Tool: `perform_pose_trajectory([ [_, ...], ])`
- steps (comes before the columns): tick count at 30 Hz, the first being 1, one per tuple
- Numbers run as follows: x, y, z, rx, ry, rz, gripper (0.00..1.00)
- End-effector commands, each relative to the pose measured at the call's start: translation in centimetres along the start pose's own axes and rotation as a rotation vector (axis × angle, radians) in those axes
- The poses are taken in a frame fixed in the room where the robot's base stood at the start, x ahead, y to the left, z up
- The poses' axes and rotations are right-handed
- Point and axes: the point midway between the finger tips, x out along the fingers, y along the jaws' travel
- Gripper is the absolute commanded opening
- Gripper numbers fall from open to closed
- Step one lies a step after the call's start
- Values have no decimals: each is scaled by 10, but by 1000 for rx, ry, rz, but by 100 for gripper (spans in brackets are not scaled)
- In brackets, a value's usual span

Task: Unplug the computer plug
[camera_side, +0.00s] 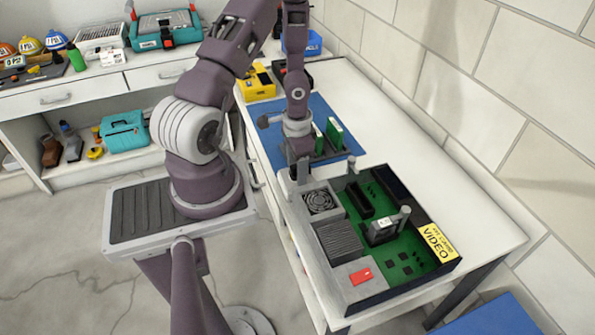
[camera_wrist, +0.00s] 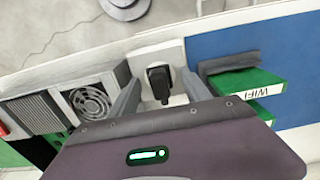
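The black computer plug (camera_wrist: 158,82) sits in a white socket block (camera_wrist: 152,54) at the table edge in the wrist view. My gripper (camera_wrist: 160,80) is open, with one grey finger on each side of the plug. Gaps show between the plug and both fingers. The plug is hidden behind my gripper in that view.
The open computer case (camera_side: 372,282) holds a fan (camera_side: 319,202) and a green board. A blue mat (camera_side: 268,113) with upright green cards (camera_side: 334,132) lies behind my gripper. A yellow box (camera_side: 257,83) stands farther back. The table's right side is clear.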

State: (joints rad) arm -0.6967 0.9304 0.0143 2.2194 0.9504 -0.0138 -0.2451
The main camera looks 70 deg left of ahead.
Motion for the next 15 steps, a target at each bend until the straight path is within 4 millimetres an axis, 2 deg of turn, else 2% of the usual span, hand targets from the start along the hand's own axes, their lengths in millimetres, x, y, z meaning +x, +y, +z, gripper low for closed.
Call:
perform_pose_trajectory([
  [1, 0, 0, 0, 0, 0, 0, 44],
  [8, 0, 0, 0, 0, 0, 0, 0],
  [15, 0, 0, 0, -1, 1, 0, 0],
])
